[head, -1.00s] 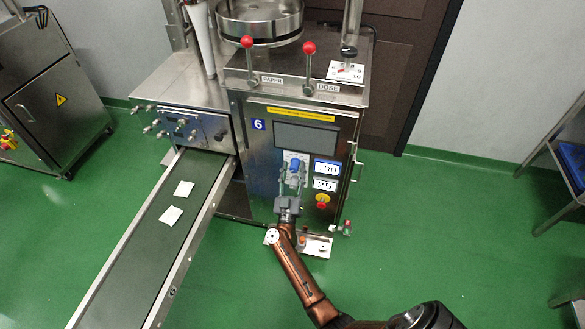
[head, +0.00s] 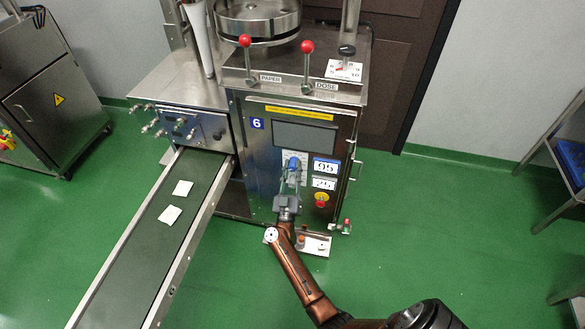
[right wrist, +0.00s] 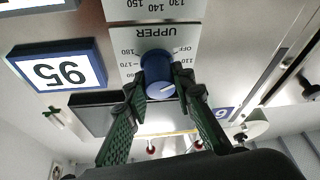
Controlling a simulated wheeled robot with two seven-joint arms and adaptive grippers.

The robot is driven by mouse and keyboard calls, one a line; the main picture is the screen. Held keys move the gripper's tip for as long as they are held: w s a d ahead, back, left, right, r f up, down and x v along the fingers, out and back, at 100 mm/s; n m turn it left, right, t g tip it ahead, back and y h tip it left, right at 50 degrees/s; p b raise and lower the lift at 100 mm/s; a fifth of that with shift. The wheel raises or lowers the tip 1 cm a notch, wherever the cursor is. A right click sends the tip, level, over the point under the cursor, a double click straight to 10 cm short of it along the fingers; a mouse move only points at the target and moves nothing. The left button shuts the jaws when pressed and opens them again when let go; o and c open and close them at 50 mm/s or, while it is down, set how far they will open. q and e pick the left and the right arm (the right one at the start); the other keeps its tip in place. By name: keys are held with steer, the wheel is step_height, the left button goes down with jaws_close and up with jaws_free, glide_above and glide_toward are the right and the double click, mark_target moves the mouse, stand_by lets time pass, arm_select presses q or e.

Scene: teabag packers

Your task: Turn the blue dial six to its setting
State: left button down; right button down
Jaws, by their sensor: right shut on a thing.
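The blue dial (head: 293,162) is on the front panel of the packing machine marked 6, under the dark screen. My right gripper (head: 290,174) reaches it from below, with its fingers on both sides of the knob. In the right wrist view, the gripper (right wrist: 160,82) is shut on the blue dial (right wrist: 157,66), which sits on a scale plate (right wrist: 156,34) labelled UPPER, seen upside down. A white pointer line shows on the knob. The upper display (head: 326,167) beside it reads 95. My left gripper is not in view.
A second display (head: 323,184) and a red and yellow stop button (head: 322,200) are right of the dial. Two red-knobbed levers stand above. A conveyor (head: 153,245) with two teabags (head: 182,188) runs out at the left. Green floor is free at the right.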

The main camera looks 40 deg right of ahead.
steer(key=shift+m, duration=0.5)
steer(key=m+g+h, duration=0.1)
steer(key=m, duration=0.1)
steer(key=m+g, duration=0.1)
steer(key=m, duration=0.1)
steer(key=shift+a+h, duration=0.1)
steer(key=shift+h, duration=0.3)
steer(key=m+g+h, duration=0.1)
steer(key=m, duration=0.3)
steer(key=shift+g, duration=0.4)
steer(key=m+g, duration=0.1)
steer(key=m, duration=0.1)
steer(key=m+g, duration=0.1)
steer(key=m, duration=0.2)
steer(key=shift+h, duration=0.3)
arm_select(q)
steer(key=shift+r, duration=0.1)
arm_select(e)
steer(key=shift+m+g, duration=0.7)
steer(key=shift+m, duration=0.5)
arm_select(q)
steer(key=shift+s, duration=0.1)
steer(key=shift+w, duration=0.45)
arm_select(e)
steer(key=shift+f+m, duration=0.1)
steer(key=shift+m, duration=0.2)
